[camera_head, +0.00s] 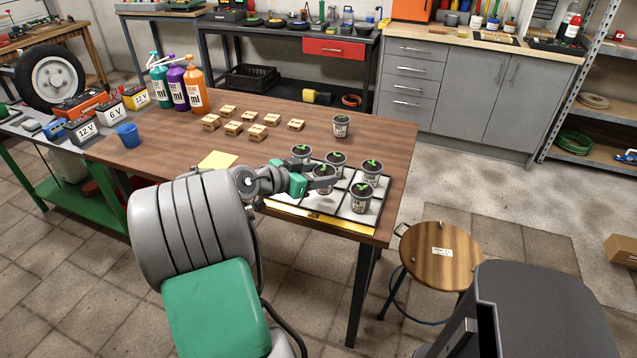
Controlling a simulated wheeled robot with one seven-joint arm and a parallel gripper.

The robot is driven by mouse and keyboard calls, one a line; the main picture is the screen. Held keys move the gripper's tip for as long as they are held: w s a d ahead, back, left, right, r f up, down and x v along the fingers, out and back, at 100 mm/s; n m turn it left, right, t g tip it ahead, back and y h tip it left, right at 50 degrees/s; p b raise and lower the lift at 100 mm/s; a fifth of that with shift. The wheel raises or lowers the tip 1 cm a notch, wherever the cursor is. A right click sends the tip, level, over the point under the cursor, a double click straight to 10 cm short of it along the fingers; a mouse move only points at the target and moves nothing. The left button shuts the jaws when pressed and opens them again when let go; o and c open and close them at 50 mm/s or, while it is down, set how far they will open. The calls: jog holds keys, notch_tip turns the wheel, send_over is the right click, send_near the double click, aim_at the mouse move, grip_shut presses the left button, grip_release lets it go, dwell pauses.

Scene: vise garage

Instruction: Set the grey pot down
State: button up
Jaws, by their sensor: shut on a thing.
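My gripper (318,177) reaches over the brown table from the left and is shut on a grey pot (323,186) with a green seedling. The held pot is upright over a pale gridded tray (291,210) with a yellow front edge. I cannot tell whether its base touches the tray. Several similar grey pots stand on the tray around it: one behind (301,154), one at the back right (336,164), one at the right (371,173), and one at the front right (361,201). Another pot (341,127) stands apart on the table behind the tray.
Several small tan boxes (233,128), a yellow sheet (217,160), a blue cup (129,135) and three pump bottles (196,92) are on the table (390,135). A wooden stool (440,254) stands right of it. Bare tabletop lies right of the lone pot.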

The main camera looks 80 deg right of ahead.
jog(key=shift+f, duration=1.35)
jog(key=shift+f, duration=0.15)
jog(key=o, duration=1.5)
